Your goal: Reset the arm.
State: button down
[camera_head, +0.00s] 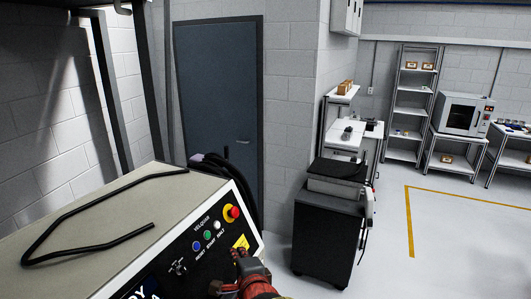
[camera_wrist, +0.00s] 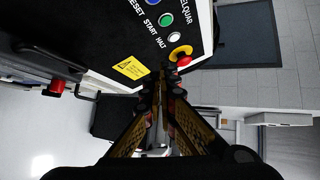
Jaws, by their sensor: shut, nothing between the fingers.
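My gripper (camera_head: 246,262) is at the bottom middle of the head view, in front of the control panel. In the wrist view its fingers are shut and empty, and the tips (camera_wrist: 165,72) meet just below the white button and beside the red stop knob. The panel (camera_head: 180,238) carries a blue button (camera_head: 196,246), a green button (camera_head: 208,236), a white button (camera_head: 217,225) and the red stop knob (camera_head: 232,212) on a yellow collar. A yellow warning label (camera_wrist: 130,68) lies left of the fingertips in the wrist view. I cannot tell if the tips touch the panel.
The beige cabinet top (camera_head: 95,215) has a bent black handle (camera_head: 95,249) on it. A dark cart (camera_head: 325,235) stands to the right. A grey door (camera_head: 218,95), shelves (camera_head: 407,110) and an oven (camera_head: 460,113) are at the back. The floor at right is clear.

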jog(key=s+d+f+n+g+h+b, duration=0.1)
jog(key=s+d+f+n+b, duration=0.3)
jog(key=s+d, duration=0.5)
jog(key=s+d+f+n+g+h+b, duration=0.2)
jog(key=s+d+f+n+g+b, duration=0.2)
jog(key=s+d, duration=0.5)
jog(key=s+d+f+n+g+h+b, duration=0.2)
jog(key=s+d+f+n+b, duration=0.2)
jog(key=s+d+n, duration=0.3)
jog(key=s+d, duration=0.3)
jog(key=d, duration=0.1)
jog(key=shift+d, duration=0.3)
